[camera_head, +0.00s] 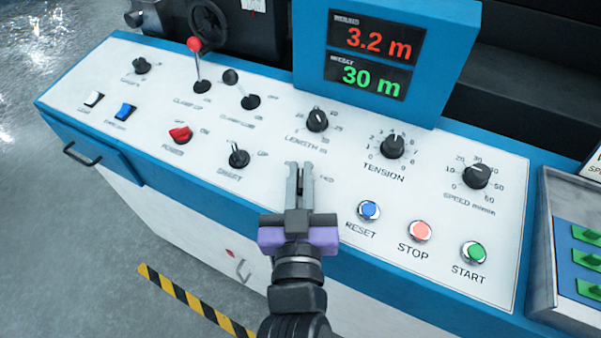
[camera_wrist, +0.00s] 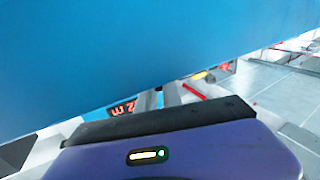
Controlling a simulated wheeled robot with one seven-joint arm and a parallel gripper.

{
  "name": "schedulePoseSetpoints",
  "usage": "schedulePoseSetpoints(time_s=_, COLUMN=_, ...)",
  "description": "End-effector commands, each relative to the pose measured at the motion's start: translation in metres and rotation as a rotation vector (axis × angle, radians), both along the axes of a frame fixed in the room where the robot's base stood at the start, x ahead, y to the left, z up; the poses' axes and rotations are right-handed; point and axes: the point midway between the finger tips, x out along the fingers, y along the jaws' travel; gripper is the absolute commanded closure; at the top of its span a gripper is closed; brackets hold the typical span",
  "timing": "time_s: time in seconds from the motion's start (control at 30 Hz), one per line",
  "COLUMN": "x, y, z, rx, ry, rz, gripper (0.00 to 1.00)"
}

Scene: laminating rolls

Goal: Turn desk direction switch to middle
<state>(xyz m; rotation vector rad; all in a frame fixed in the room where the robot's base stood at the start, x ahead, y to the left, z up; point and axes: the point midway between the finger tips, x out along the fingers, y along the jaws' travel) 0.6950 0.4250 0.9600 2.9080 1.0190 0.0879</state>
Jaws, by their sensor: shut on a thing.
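The control desk (camera_head: 260,125) has a white sloped panel with labelled switches and knobs. My gripper (camera_head: 300,168) reaches over the panel's front edge. Its fingers are shut on the direction switch, beside the small "FWD" label. The fingers cover the switch in the head view, so I cannot tell which way it points. In the wrist view, my purple gripper body fills the bottom, and the switch cannot be made out.
A black knob (camera_head: 238,157) and a red switch (camera_head: 180,134) lie left of my gripper. Blue (camera_head: 369,210), red (camera_head: 420,231) and green (camera_head: 474,252) buttons lie to its right. The display housing (camera_head: 455,60) rises behind. A red-tipped lever (camera_head: 195,46) stands at the back left.

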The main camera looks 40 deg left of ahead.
Motion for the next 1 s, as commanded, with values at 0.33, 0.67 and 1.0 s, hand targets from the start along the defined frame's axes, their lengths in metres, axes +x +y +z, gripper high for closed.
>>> schedulePoseSetpoints(time_s=0.33, x=-0.0015, y=0.0012, z=-0.0053, rx=0.029, ry=0.004, rz=-0.145, gripper=1.00)
schedulePoseSetpoints(time_s=0.67, x=-0.0015, y=0.0016, z=-0.0044, rx=0.054, ry=0.011, rz=-0.306, gripper=1.00)
schedulePoseSetpoints(time_s=1.0, x=-0.0005, y=0.0003, z=-0.0026, rx=0.072, ry=0.020, rz=-0.420, gripper=1.00)
